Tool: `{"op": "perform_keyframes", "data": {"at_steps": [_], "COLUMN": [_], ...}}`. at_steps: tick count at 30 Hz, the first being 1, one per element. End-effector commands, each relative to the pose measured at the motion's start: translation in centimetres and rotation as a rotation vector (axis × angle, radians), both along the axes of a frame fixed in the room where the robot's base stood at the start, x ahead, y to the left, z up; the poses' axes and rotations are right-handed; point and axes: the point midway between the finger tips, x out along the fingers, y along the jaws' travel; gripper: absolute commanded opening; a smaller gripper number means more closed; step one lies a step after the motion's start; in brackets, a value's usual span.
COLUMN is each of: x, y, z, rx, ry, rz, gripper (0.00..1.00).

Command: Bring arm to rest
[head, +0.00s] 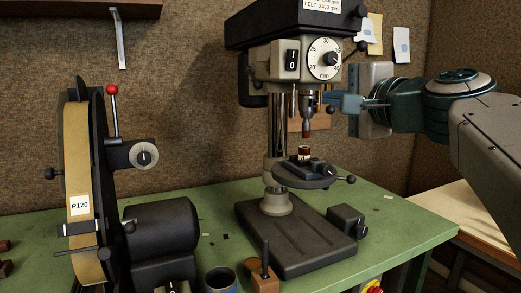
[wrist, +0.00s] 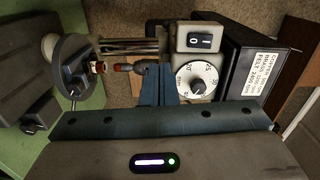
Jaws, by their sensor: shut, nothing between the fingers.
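My gripper (head: 329,103) is at the right side of the drill press (head: 285,58) in the head view, level with its spindle and chuck. Its blue fingers (wrist: 159,84) show in the wrist view, shut with nothing between them. They overlap the press head in the picture; I cannot tell whether they touch it. The arm reaches in from the right edge. Below the chuck hangs a red-tipped tool (head: 306,128).
A belt sander (head: 82,190) marked P120 stands at the left on the green bench (head: 395,222). A blue cup (head: 220,279) and a wooden block (head: 263,279) are at the front. A pale table (head: 478,214) lies right of the bench, under my arm.

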Motion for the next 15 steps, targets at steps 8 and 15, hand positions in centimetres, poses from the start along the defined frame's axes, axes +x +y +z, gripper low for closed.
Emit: {"op": "perform_keyframes", "data": {"at_steps": [8, 15], "x": [-2.5, -9.9], "y": [3.1, 2.7], "z": [-15.9, -28.1], "rx": [-0.511, -0.996], "ry": [0.351, 0.607], "rz": [0.165, 0.425], "gripper": [0.0, 0.0]}}
